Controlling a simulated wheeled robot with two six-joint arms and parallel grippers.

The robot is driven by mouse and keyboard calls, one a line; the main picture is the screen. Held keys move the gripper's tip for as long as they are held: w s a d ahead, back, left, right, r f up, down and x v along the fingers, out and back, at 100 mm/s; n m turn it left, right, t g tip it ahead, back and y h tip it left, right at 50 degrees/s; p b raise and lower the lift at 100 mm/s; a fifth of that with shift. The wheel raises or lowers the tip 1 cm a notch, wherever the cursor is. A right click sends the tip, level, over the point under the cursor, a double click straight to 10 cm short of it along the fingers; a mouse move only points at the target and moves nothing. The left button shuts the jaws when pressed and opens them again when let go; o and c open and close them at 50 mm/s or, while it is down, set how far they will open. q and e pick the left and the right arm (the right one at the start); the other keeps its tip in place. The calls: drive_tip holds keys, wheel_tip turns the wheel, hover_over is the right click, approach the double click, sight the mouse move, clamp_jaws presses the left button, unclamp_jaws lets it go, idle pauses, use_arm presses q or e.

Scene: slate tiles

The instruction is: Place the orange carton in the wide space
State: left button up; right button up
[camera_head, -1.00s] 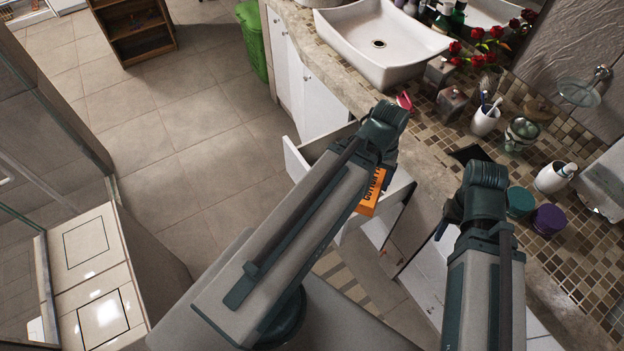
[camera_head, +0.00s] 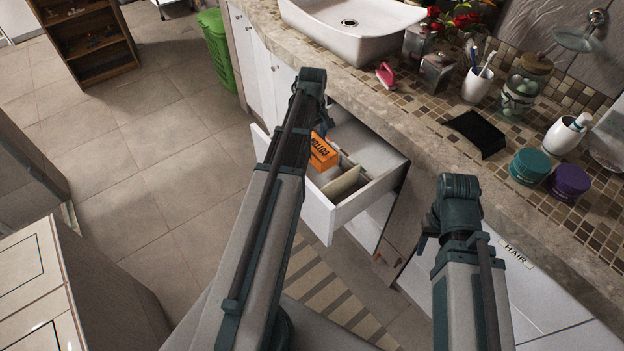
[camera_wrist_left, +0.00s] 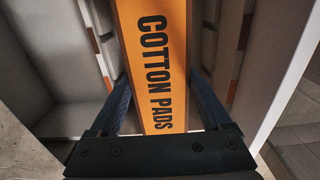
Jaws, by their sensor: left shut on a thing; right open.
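The orange carton (camera_head: 323,152), printed "COTTON PADS", is at the open white drawer (camera_head: 322,216). It fills the middle of the left wrist view (camera_wrist_left: 150,60). My left gripper (camera_wrist_left: 160,105) is shut on it, one finger on each side. In the head view my left arm hides part of the carton and the drawer's left part. A cream divider (camera_head: 343,183) stands in the drawer to the right of the carton. I cannot tell whether the carton touches the drawer floor. My right gripper (camera_head: 426,238) is open and empty, in front of the counter.
The counter edge (camera_head: 420,160) overhangs behind the drawer. A sink (camera_head: 350,30), black item (camera_head: 475,134), teal jar (camera_head: 530,166) and purple jar (camera_head: 569,182) are on the counter. A lower drawer or cabinet labelled "HAIR" (camera_head: 517,256) lies at right.

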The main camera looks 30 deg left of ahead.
use_arm(q)
drive_tip(key=shift+a+f+b, duration=0.1)
drive_tip(key=shift+f+b, duration=5)
drive_tip(key=shift+f, duration=0.05)
drive_tip(key=shift+r, duration=0.15)
drive_tip(key=o, duration=1.2)
drive_tip(key=shift+f, duration=0.2)
drive_tip(key=shift+o, duration=0.2)
drive_tip(key=shift+r, duration=0.15)
